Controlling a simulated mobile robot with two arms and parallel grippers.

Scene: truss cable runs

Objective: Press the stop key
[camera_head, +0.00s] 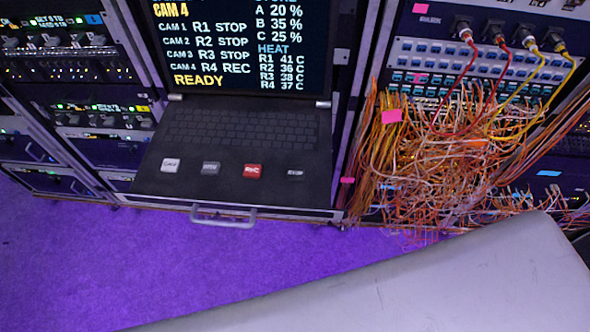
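A row of keys sits on the dark keyboard drawer (230,190) below a screen (245,45). From left to right they are a white key (170,165), a grey key (211,168), a red key (252,170) that seems to read REC, and a dark key (295,174). The small labels on the grey and dark keys are too blurred to read surely, so I cannot tell which is the stop key. The screen reads CAM 4, R1 to R3 STOP, R4 REC and READY. Neither of my grippers is in view.
A silver handle (223,216) sticks out from the drawer's front. Tangled orange and white cables (440,160) hang from the patch panel to the right. Rack units (75,75) stand at the left.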

